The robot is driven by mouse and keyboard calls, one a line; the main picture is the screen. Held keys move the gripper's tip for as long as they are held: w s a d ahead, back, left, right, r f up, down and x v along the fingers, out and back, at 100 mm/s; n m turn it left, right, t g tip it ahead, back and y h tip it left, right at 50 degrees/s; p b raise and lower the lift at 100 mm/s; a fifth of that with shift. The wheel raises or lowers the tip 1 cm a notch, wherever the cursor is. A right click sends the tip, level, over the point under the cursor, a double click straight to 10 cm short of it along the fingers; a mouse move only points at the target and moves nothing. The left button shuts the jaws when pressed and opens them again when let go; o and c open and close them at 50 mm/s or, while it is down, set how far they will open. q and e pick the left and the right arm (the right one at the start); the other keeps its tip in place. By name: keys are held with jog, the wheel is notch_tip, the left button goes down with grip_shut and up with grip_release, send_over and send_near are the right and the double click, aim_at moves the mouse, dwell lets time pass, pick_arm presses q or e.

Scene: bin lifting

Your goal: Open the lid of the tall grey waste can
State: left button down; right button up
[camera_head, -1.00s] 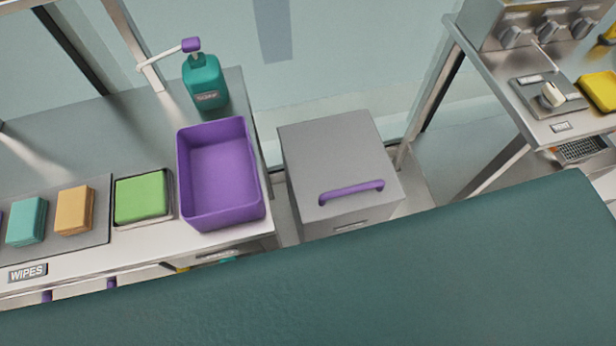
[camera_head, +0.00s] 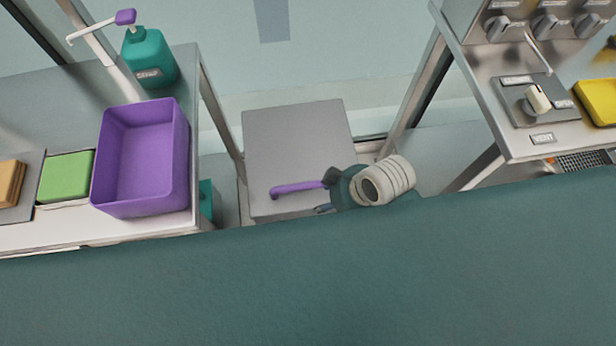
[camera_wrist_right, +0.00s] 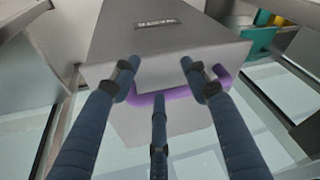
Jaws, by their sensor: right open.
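The tall grey waste can (camera_head: 298,140) stands on the floor between two counters, its flat lid down. A purple bar handle (camera_head: 292,188) lies across the lid near its front edge. My right gripper (camera_head: 324,196) is at the right end of the handle, its hand hiding the can's front right corner. In the right wrist view the open dark blue fingers (camera_wrist_right: 158,80) spread around the purple handle (camera_wrist_right: 180,95), two on one side and one on the other. I cannot tell whether they touch it. The can's labelled face (camera_wrist_right: 155,45) shows beyond. My left gripper is not in view.
A purple tub (camera_head: 145,160) stands on the left counter with a green pack (camera_head: 67,177) and a teal pump bottle (camera_head: 149,58). A metal counter with knobs and a yellow item (camera_head: 598,100) stands right. A wide teal surface (camera_head: 310,280) fills the foreground.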

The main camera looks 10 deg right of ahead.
jog(key=w+a+r+n+g, duration=0.1)
jog(key=w+a+r+n, duration=0.1)
jog(key=a+n, duration=0.1)
jog(key=w+a+r+n+g, duration=0.2)
jog(key=a+n, duration=0.1)
jog(key=n, duration=0.1)
jog(key=w+a+r+n+g, duration=0.1)
jog(key=w+a+r+n, duration=0.1)
jog(key=w+a+n, duration=0.1)
jog(key=shift+n+h+b, duration=0.3)
jog(key=shift+n, duration=0.2)
notch_tip(320, 180, up, 3)
jog(key=n+g+h, duration=0.1)
jog(key=n+h, duration=0.1)
send_over(309, 178)
jog(key=s, duration=0.1)
jog(key=f, duration=0.3)
jog(key=s+f, duration=0.1)
jog(key=f, duration=0.3)
jog(key=s+f, duration=0.1)
jog(key=f, duration=0.2)
jog(key=shift+a+f, duration=0.25)
jog(key=shift+a, duration=0.05)
jog(key=shift+p, duration=0.3)
grip_shut()
